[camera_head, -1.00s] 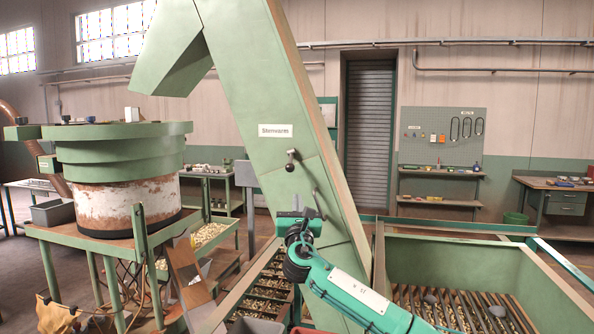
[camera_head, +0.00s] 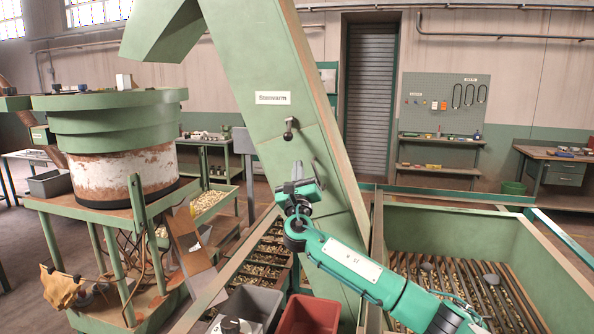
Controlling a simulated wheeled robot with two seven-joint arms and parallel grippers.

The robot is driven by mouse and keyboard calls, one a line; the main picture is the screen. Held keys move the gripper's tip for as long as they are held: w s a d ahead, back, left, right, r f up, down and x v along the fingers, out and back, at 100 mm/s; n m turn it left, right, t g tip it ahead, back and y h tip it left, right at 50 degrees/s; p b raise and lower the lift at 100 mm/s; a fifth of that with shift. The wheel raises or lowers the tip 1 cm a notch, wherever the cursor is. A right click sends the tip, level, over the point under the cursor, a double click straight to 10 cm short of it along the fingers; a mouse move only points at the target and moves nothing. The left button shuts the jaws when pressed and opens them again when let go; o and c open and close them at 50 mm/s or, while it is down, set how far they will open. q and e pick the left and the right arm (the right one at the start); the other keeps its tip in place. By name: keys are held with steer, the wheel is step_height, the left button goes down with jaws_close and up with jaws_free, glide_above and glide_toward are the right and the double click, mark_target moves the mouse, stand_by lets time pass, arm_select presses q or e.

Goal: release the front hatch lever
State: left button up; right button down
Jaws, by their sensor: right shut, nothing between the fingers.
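The green inclined hopper housing (camera_head: 245,65) carries a short lever with a dark ball knob (camera_head: 290,128), below its white label. A second, thin dark lever (camera_head: 317,172) sits lower on the same face, partly hidden behind my right gripper. My right gripper (camera_head: 298,174) is shut and empty. It is in front of the panel, just left of the lower lever and below the ball-knob lever. I cannot tell whether it touches the lower lever. Which lever is the front hatch one is not marked.
A grey bin (camera_head: 254,301) and a red bin (camera_head: 309,316) stand below my right arm. A green hopper (camera_head: 455,222) with a slatted grate is at right. A round green bowl feeder (camera_head: 110,115) on a stand is at left. A sloping tray of nuts (camera_head: 268,247) runs beside the housing.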

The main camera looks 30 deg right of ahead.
mark_target(290, 129)
steer(key=x, duration=0.6)
steer(key=shift+w+d+r, duration=0.2)
steer(key=shift+r, duration=0.05)
steer(key=shift+s+a+r+p, duration=0.25)
steer(key=shift+a+r+p, duration=0.2)
steer(key=shift+a+p, duration=0.15)
steer(key=shift+s+a+r+p, duration=0.25)
steer(key=shift+a+r+p, duration=0.25)
steer(key=shift+p, duration=0.1)
steer(key=shift+s+a+r, duration=0.1)
steer(key=shift+s+a, duration=0.2)
steer(key=shift+a, duration=0.05)
steer(key=shift+w, duration=0.15)
